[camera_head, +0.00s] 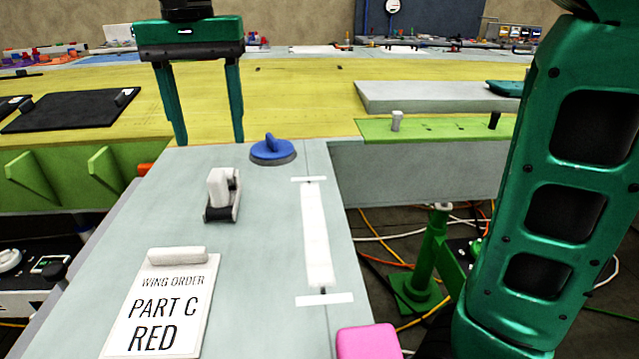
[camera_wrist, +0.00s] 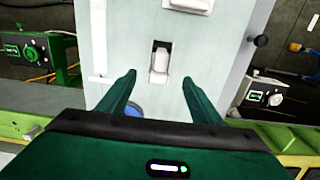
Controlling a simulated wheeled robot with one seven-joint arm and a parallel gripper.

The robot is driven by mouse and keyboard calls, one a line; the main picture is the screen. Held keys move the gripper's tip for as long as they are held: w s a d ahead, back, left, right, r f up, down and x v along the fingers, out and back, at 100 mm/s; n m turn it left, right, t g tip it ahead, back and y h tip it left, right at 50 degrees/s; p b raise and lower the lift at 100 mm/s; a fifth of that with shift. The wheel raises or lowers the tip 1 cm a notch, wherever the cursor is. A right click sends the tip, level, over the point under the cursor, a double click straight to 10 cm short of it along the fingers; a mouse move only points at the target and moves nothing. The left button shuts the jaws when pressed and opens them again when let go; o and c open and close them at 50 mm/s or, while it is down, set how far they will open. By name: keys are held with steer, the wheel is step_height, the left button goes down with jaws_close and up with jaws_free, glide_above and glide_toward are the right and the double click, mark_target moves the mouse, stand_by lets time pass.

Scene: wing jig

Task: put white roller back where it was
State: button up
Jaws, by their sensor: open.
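My gripper (camera_head: 210,142) is open and empty, with its two teal fingers pointing down near the back end of the grey table (camera_head: 265,230). In the wrist view, its fingers (camera_wrist: 158,82) spread to either side of a white piece on a small dark base (camera_wrist: 160,66), a little beyond the tips. In the head view this white piece (camera_head: 219,188) stands on the table, nearer the camera than the gripper. A white rounded bar (camera_head: 177,256) lies across the top of the "PART C RED" order card (camera_head: 155,315). I cannot tell for certain which white piece is the roller.
A blue round handled pad (camera_head: 272,152) sits right of the gripper. A white strip (camera_head: 316,235) runs along the table's right side, and a pink block (camera_head: 368,341) is at the front. The yellow wing surface (camera_head: 300,95) lies behind. Table between dark base and strip is clear.

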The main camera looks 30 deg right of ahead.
steer(key=s+d+f+m, duration=0.15)
steer(key=d+f, duration=0.35)
steer(key=d, duration=0.7)
steer(key=s+d+f, duration=0.3)
steer(key=d+f, duration=0.2)
steer(key=d, duration=0.6)
steer(key=s+d+f, duration=1.1)
steer(key=s+f, duration=0.2)
steer(key=s, duration=0.3)
steer(key=shift+s+d+f+m, duration=0.15)
steer(key=shift+f+m, duration=0.05)
steer(key=shift+m, duration=0.25)
